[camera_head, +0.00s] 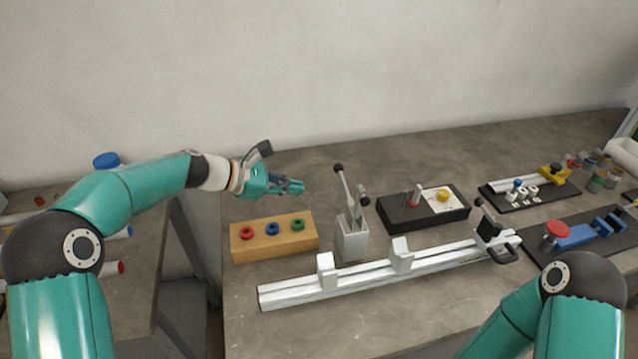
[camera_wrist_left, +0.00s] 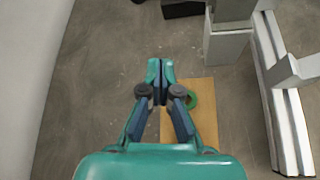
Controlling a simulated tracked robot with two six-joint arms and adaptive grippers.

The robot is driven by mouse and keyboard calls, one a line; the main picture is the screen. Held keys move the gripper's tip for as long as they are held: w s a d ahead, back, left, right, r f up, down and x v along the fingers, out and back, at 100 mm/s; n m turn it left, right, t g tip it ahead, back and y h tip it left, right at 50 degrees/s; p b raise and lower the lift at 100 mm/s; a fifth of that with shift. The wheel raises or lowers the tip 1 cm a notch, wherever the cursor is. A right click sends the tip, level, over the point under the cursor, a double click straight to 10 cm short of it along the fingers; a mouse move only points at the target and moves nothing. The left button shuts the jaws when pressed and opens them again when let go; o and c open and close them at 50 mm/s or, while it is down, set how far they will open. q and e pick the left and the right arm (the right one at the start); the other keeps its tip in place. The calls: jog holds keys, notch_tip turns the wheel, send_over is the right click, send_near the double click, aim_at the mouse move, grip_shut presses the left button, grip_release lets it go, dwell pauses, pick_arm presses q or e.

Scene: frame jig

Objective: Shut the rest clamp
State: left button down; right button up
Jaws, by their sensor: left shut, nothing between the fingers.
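A grey block (camera_head: 352,243) stands behind the white rail (camera_head: 360,281) and carries a clamp; I take this to be the rest clamp. Its long lever (camera_head: 345,187), with a black knob, points up and leans slightly left. A shorter arm with a dark tip (camera_head: 363,197) also stands raised, so the clamp looks open. The block shows at the top of the left wrist view (camera_wrist_left: 226,44). My left gripper (camera_head: 299,187) is shut and empty, left of the lever and apart from it, above the table. In the left wrist view its fingers (camera_wrist_left: 160,70) meet. My right gripper is out of view.
A wooden board (camera_head: 275,249) with red, blue and green rings lies below my left gripper. Another dark clamp (camera_head: 489,229) sits at the rail's right end. A black tray (camera_head: 425,216) is right of the block. The wall is behind.

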aim_at(343, 182)
pick_arm(q)
jog(key=w+d+f+p, duration=0.1)
jog(key=w+d+p, duration=0.1)
jog(key=d, duration=0.6)
jog(key=shift+w+d+p, duration=0.35)
jog(key=shift+w+p, duration=0.05)
jog(key=shift+w, duration=0.15)
jog(key=s+r+m+t+b, duration=0.2)
jog(key=m+b, duration=0.1)
jog(key=b, duration=0.8)
jog(key=s+d+r+m+t+b, duration=0.1)
jog(key=s+r+m+t+b, duration=0.1)
jog(key=b, duration=1)
jog(key=s+d+r+m+t+h+b, duration=0.1)
jog(key=m+b, duration=0.4)
jog(key=b, duration=0.6)
jog(key=shift+s+r+t+b, duration=0.15)
jog(key=shift+s+r+t, duration=0.15)
jog(key=shift+t, duration=0.4)
jog(key=shift+s+r+t+b, duration=0.15)
jog(key=shift+s+t, duration=0.15)
jog(key=shift+t, duration=0.4)
jog(key=shift+s+r+m+b, duration=0.2)
jog(key=shift+r+m+b, duration=0.1)
jog(key=shift+b, duration=0.3)
